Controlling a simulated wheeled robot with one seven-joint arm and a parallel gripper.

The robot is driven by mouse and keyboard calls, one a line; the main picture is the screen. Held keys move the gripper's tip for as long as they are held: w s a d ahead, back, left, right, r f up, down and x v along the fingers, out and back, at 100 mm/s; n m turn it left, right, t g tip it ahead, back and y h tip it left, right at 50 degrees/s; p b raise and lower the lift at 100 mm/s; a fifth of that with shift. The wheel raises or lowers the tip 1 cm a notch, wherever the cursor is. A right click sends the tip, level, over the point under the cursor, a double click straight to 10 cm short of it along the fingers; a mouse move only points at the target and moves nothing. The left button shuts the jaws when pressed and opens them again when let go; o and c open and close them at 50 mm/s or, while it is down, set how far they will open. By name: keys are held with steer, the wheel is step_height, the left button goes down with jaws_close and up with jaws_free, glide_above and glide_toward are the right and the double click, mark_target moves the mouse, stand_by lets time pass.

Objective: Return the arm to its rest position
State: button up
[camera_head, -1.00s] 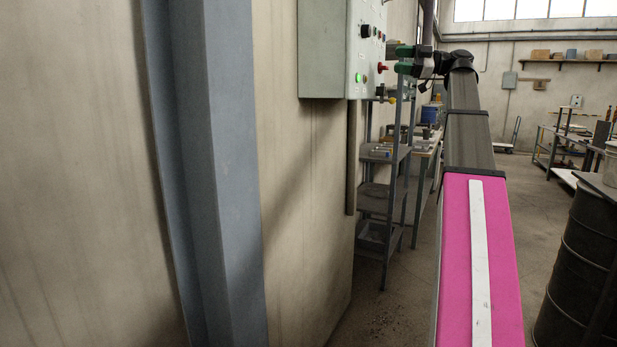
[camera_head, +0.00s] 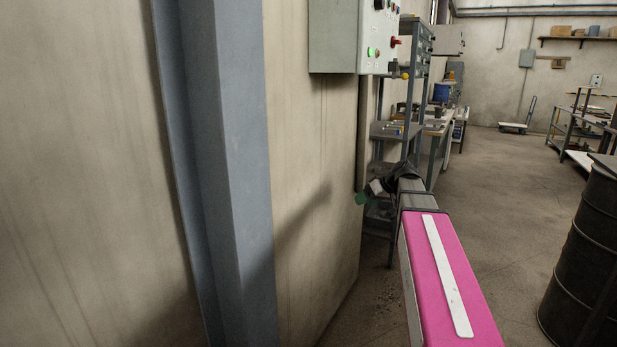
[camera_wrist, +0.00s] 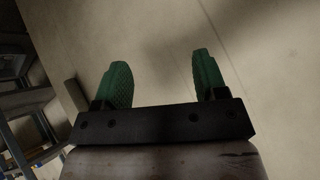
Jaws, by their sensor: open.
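My gripper (camera_wrist: 161,82) shows in the wrist view with its two green fingers wide apart and nothing between them. Behind the fingers is the plain beige wall. In the head view my gripper (camera_head: 362,198) is small and partly dark, low beside the wall's edge, in front of the shelf rack. My pink arm link reaches from the bottom of the picture toward it. The gripper appears apart from the wall, but the exact gap cannot be told.
A grey control box (camera_head: 335,37) with lit buttons hangs on the wall above my gripper. A blue-grey pillar (camera_head: 240,150) stands at left. A metal shelf rack (camera_head: 413,100) stands behind the gripper. A dark barrel (camera_head: 590,255) stands at right. The floor (camera_head: 490,190) between is open.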

steer(key=s+a+f+m+g+h, duration=0.1)
steer(key=s+f+m+g+h, duration=0.1)
steer(key=s+f, duration=0.8)
steer(key=s+a+f+m+g+h, duration=0.1)
steer(key=s+f+m+h, duration=0.4)
steer(key=s+f, duration=0.6)
step_height(320, 180, down, 7)
steer(key=shift+s+f+g+h, duration=0.1)
steer(key=shift+s+g+h, duration=0.05)
steer(key=shift+g+h, duration=0.35)
